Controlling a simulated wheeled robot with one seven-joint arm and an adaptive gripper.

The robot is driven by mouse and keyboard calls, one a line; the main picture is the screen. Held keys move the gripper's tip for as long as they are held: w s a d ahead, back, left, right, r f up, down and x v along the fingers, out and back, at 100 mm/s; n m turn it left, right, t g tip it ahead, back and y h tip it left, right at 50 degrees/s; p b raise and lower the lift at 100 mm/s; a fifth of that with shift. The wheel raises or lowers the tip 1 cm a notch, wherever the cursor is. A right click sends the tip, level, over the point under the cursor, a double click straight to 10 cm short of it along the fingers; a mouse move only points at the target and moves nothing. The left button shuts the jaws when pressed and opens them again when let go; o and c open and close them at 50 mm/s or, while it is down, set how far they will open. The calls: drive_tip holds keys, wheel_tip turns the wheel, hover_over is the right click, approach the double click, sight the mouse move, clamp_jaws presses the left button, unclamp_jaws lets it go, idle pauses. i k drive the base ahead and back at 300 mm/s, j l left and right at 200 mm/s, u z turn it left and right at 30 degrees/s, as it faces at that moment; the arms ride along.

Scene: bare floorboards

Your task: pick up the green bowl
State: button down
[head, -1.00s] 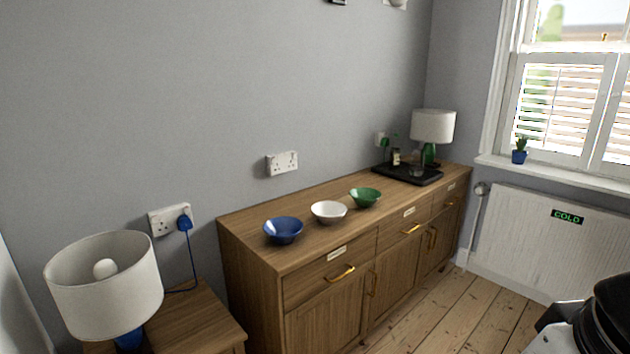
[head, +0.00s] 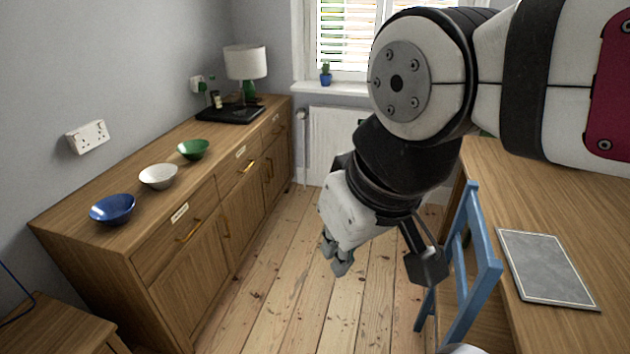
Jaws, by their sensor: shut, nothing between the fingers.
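The green bowl (head: 193,150) stands upright on the wooden sideboard (head: 120,180), behind the white bowl (head: 158,177) and the blue bowl (head: 112,209) in a row. My gripper (head: 337,262) hangs over the floorboards to the right of the sideboard, well apart from the green bowl. Its fingers point down and are shut with nothing visible between them.
A black tray (head: 232,114) and a lamp (head: 246,64) stand at the sideboard's far end. On the right are a blue chair (head: 470,270) and a wooden table with a grey mat (head: 545,268). The floor (head: 290,290) between is clear.

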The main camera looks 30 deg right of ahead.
sight(194, 150)
drive_tip(key=z, duration=0.4)
drive_tip(key=j+z, duration=0.15)
drive_tip(key=z, duration=0.7)
drive_tip(key=j+z, duration=0.1)
drive_tip(key=z, duration=0.3)
drive_tip(key=j+z, duration=0.65)
drive_tip(key=k+j+z, duration=0.25)
drive_tip(key=k+j, duration=0.15)
drive_tip(key=k, duration=0.3)
drive_tip(key=u, duration=2.15)
drive_tip(key=i+z, duration=0.45)
drive_tip(key=i, duration=1.05)
